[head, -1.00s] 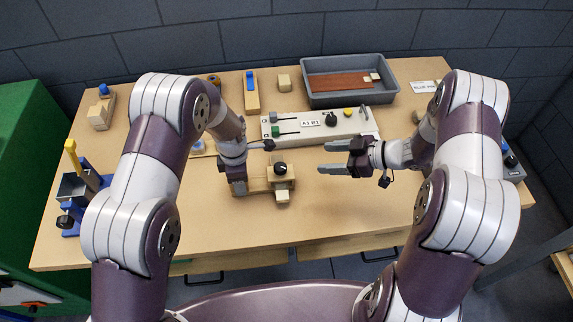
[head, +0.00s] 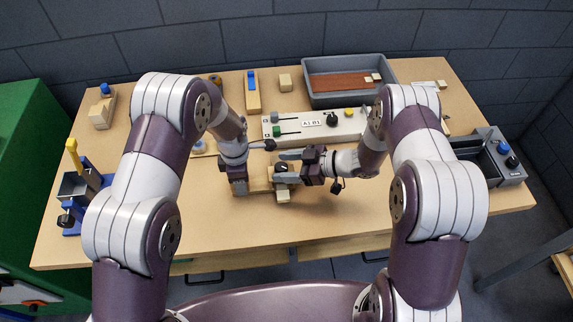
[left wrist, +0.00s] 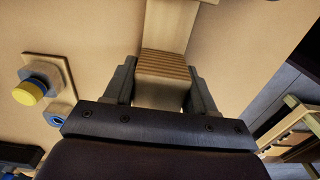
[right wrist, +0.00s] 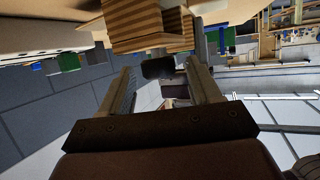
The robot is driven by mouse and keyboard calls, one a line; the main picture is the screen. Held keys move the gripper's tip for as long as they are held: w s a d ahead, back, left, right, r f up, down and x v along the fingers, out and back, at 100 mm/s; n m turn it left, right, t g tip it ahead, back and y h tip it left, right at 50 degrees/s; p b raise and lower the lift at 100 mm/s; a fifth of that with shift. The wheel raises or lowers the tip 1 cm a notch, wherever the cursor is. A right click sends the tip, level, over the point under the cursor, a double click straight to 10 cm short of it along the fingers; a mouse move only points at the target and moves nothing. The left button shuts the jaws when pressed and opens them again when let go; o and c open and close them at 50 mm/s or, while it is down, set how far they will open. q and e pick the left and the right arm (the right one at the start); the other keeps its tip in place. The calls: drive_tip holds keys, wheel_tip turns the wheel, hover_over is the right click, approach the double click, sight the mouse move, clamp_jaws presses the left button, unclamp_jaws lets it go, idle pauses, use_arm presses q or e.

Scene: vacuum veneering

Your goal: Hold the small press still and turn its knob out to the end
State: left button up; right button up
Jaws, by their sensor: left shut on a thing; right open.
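The small wooden press (head: 258,186) stands on the table in front of the control panel. My left gripper (head: 242,186) is shut on its left end; the left wrist view shows the wooden block (left wrist: 163,92) between both fingers. The press's black knob (head: 281,167) is at its right end. My right gripper (head: 288,168) is open, coming in from the right, with one finger on the far side of the knob and one on the near side. In the right wrist view the dark knob (right wrist: 158,68) lies between the fingertips, with gaps at the sides; contact is not visible.
The control panel (head: 345,126) with sliders and buttons lies just behind the press. A grey tray (head: 318,98) with a brown sheet stands behind it. A grey bin with a blue knob (head: 503,148) is at the right. The table front is clear.

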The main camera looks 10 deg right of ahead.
drive_tip(key=c, duration=1.1)
drive_tip(key=shift+o, duration=0.2)
drive_tip(key=shift+w+n+g, duration=0.1)
drive_tip(key=shift+n+g, duration=0.3)
drive_tip(key=n+g+y, duration=0.1)
drive_tip(key=n+g, duration=0.1)
drive_tip(key=g, duration=0.1)
drive_tip(key=shift+w+n, duration=0.2)
drive_tip(key=shift+n, duration=0.2)
drive_tip(key=n+g, duration=0.3)
drive_tip(key=g, duration=0.1)
drive_tip(key=shift+w+n+g+h, duration=0.2)
drive_tip(key=shift+n+g+h, duration=0.1)
drive_tip(key=shift+n+h, duration=0.1)
drive_tip(key=n+g+h, duration=0.1)
drive_tip(key=n+g, duration=0.2)
drive_tip(key=n+g+h, duration=0.1)
drive_tip(key=n+g, duration=0.1)
drive_tip(key=shift+w+a+f+h, duration=0.1)
drive_tip(key=shift+w+a+h, duration=0.05)
drive_tip(key=shift+w+h, duration=0.15)
drive_tip(key=shift+n+g+h, duration=0.4)
drive_tip(key=shift+n+g, duration=0.1)
drive_tip(key=shift+s, duration=0.1)
